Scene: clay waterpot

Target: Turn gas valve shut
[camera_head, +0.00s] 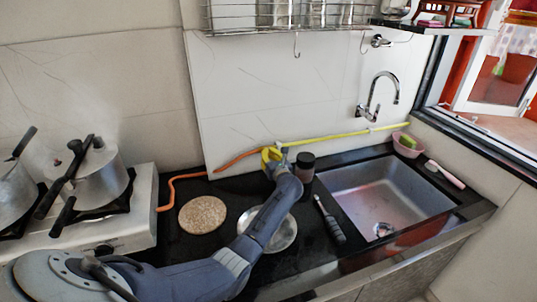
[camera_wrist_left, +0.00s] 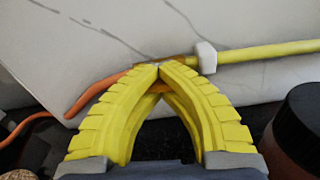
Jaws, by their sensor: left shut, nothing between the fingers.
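The gas line runs along the tiled wall: an orange hose (camera_head: 235,160) joins a yellow pipe (camera_head: 340,138). In the left wrist view the brass-coloured valve fitting (camera_wrist_left: 178,61) sits at this joint, left of a white clip (camera_wrist_left: 207,57). My left gripper (camera_head: 271,154) has yellow fingers, and they also show in the wrist view (camera_wrist_left: 160,70). Their tips are together with nothing held, right at the fitting. I cannot tell whether they touch it. The fingers partly hide the fitting, and its handle position is unclear. My right gripper is out of view.
A dark-lidded jar (camera_head: 304,167) stands close right of the left gripper. A metal plate (camera_head: 281,236), cork mat (camera_head: 202,214) and dark-handled utensil (camera_head: 331,220) lie on the black counter. The stove with a steaming pot (camera_head: 100,176) is left; the sink (camera_head: 385,190) is right.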

